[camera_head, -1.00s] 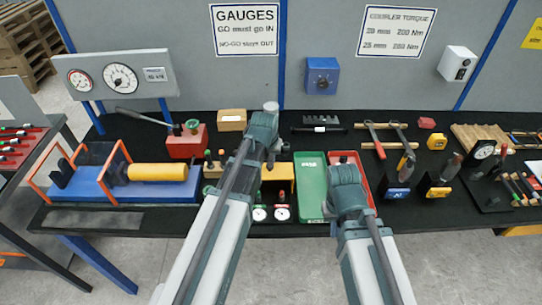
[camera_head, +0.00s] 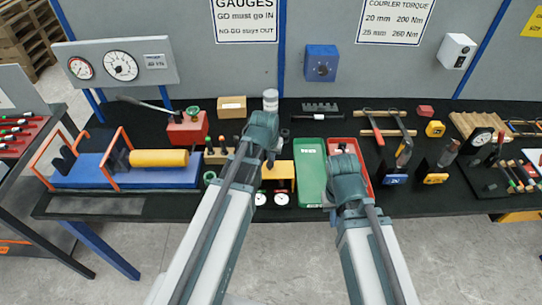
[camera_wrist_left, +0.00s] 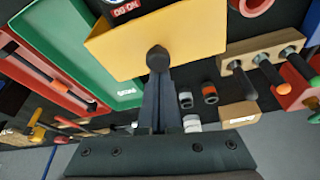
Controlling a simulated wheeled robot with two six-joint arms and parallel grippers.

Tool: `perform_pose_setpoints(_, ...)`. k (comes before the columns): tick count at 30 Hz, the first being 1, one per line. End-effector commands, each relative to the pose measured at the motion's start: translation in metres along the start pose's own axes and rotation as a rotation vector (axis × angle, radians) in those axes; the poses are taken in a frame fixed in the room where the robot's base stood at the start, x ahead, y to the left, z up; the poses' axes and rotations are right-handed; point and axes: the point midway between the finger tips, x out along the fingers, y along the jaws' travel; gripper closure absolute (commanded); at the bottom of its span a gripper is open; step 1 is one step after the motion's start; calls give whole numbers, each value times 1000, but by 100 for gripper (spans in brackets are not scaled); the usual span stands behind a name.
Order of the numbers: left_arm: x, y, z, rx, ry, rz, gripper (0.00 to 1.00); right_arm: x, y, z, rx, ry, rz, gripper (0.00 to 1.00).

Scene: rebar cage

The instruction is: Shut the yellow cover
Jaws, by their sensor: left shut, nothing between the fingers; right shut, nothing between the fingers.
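An orange-framed guard (camera_head: 117,158) with dark or clear panels stands on a blue base (camera_head: 80,172) at the left of the bench. A yellow cylinder (camera_head: 160,158) lies on the same base. No other hinged cover is plain to see, and I cannot tell how far the guard is shut. A yellow box-shaped stand (camera_head: 283,172) is at bench centre, and shows large in the left wrist view (camera_wrist_left: 190,42). My left gripper (camera_head: 270,160) is shut and empty, its tips (camera_wrist_left: 158,58) close to this stand; touching is unclear. My right gripper (camera_head: 333,213) is shut by the front edge, partly hidden.
A green tray (camera_head: 311,173) and a red tray (camera_head: 362,163) lie right of the yellow stand. A red pump (camera_head: 187,128) with a long lever stands behind the cylinder. A plug block (camera_head: 220,155) sits between cylinder and stand. Tools crowd the right side.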

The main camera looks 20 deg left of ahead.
Motion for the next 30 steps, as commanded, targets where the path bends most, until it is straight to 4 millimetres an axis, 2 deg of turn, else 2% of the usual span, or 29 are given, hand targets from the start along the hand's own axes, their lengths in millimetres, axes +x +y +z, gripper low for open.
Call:
perform_pose_setpoints(1, 0, 1, 3, 0, -11, 4, 100, 1, 0, 0, 0, 0, 0, 100)
perform_pose_setpoints(5, 4, 1, -7, 0, -9, 3, 100, 1, 0, 0, 0, 0, 0, 100)
perform_pose_setpoints(11, 14, 0, -37, 0, -3, 1, 100, 1, 0, 0, 0, 0, 0, 100)
perform_pose_setpoints(15, -14, 0, -36, 0, -2, 1, 100, -26, 2, 2, -1, 0, 0, 100)
perform_pose_setpoints(24, -63, 0, -37, 0, -1, 0, 100, -71, 7, 4, 7, 0, -2, 100)
perform_pose_setpoints(30, -85, 0, -36, 0, 0, 0, 100, -91, 8, 5, 12, 0, -3, 100)
